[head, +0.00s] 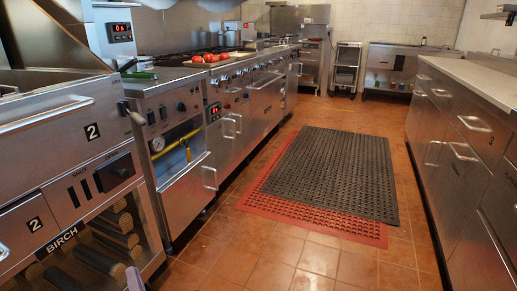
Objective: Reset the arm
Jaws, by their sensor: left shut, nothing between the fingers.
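My left gripper (135,279) shows only as a small pale grey-purple piece at the bottom edge of the head view, left of centre. It is low in front of the fryer cabinet marked BIRCH (62,238), above the tiled floor. It is shut and nothing shows in it. Most of the left arm is out of the picture. My right gripper is not in view.
A steel cooking line (230,110) runs along the left, with tomatoes (211,57) and a green item (140,75) on top. Steel drawers (462,140) line the right. The aisle between, with a black mat (335,165) over a red mat (315,222), is clear.

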